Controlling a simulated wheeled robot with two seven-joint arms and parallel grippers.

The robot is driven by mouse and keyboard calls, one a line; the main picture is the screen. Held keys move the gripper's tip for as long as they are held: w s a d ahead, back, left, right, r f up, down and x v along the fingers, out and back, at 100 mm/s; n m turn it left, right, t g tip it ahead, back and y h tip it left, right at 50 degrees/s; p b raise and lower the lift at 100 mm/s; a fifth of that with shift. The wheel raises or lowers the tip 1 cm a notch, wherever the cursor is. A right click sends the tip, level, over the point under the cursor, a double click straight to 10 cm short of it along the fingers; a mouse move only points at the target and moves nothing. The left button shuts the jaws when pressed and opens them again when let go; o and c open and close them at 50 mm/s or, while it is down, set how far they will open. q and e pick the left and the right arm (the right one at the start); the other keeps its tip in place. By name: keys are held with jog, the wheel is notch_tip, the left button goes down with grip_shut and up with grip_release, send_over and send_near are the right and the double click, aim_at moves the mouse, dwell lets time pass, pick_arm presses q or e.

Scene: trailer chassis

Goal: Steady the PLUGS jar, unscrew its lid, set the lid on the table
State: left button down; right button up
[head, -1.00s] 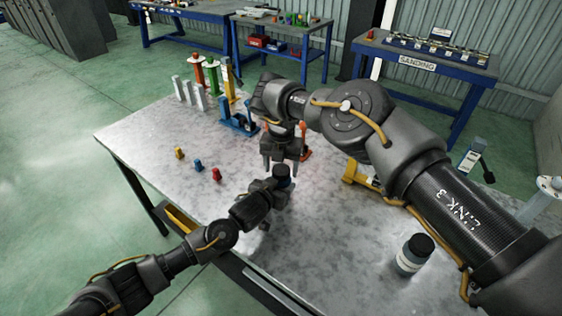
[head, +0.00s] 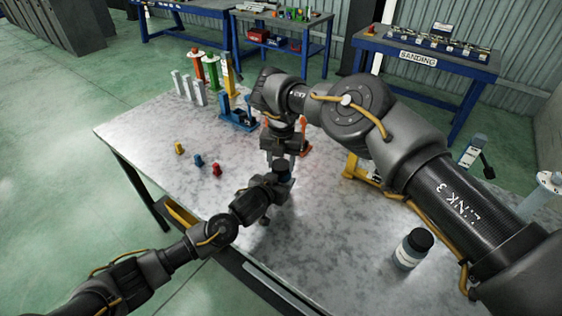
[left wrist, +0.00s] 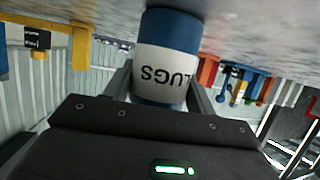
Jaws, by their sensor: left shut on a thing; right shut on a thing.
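The PLUGS jar (left wrist: 168,70), blue with a white label, stands on the table and shows upside down in the left wrist view. In the head view only a bit of the jar (head: 288,179) shows beside my left gripper (head: 279,182). My left gripper is shut around the jar's body, one finger on each side. The jar's dark lid (head: 282,165) is on top. My right gripper (head: 281,157) points down from above and is shut on the lid. The fingers partly cover the lid, so I cannot tell whether it has turned.
Another jar with a dark lid (head: 413,248) stands at the right on the metal table (head: 335,225). Coloured posts and blue fixtures (head: 238,115) stand at the back. The front middle table is clear.

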aim_at(281, 164)
jog(key=shift+r, duration=0.15)
jog(key=shift+r, duration=0.9)
jog(key=shift+r, duration=0.1)
jog(key=shift+r, duration=1.95)
pick_arm(q)
jog(key=shift+c, duration=2.1)
grip_release()
jog(key=b+v, duration=0.1)
jog(key=v, duration=1.1)
jog(key=shift+b, duration=0.35)
pick_arm(e)
jog(key=shift+f, duration=0.85)
